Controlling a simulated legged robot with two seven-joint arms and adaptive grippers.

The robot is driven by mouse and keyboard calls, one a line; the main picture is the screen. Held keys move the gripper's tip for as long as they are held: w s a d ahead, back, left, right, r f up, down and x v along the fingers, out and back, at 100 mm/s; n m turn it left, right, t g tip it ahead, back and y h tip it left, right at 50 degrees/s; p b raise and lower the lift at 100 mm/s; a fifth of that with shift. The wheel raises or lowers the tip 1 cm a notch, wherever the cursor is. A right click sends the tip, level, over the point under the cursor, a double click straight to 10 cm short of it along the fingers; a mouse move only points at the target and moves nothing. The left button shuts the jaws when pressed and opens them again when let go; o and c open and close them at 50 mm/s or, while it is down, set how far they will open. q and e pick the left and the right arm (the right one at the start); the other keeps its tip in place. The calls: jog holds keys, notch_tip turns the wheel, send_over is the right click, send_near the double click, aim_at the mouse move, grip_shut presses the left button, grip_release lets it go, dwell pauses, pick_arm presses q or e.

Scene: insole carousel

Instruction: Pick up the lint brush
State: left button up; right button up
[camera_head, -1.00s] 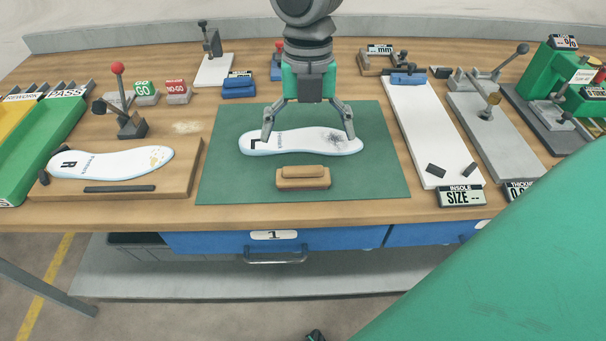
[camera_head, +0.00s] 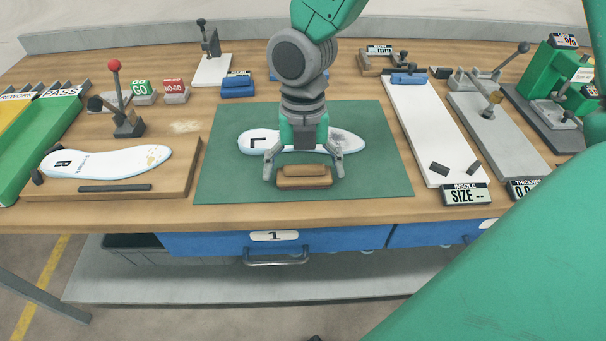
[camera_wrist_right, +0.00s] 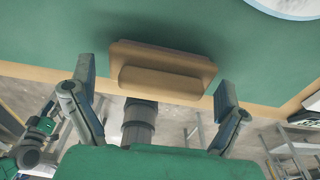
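The lint brush (camera_head: 304,182) is a small wooden block with a raised handle bar, lying on the green mat (camera_head: 225,185) near its front edge. It also shows in the right wrist view (camera_wrist_right: 165,78), between and beyond the fingers. My right gripper (camera_head: 304,177) is open, with one finger at each end of the brush. In the right wrist view the fingers (camera_wrist_right: 155,90) are spread with gaps to the brush on both sides, and it is not gripped. My left gripper is not visible in the head view.
A white insole marked L (camera_head: 256,141) lies on the mat just behind the brush, with a dark smudge at its right end. A second insole marked R (camera_head: 105,163) lies on a wooden board at left. A white sizing board (camera_head: 425,125) stands right of the mat.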

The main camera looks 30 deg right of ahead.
aim_at(304, 165)
jog(key=c, duration=0.7)
jog(key=shift+d+r, duration=0.1)
notch_tip(304, 165, up, 10)
jog(key=shift+f+p, duration=0.1)
jog(key=shift+p, duration=1)
jog(key=shift+o, duration=0.8)
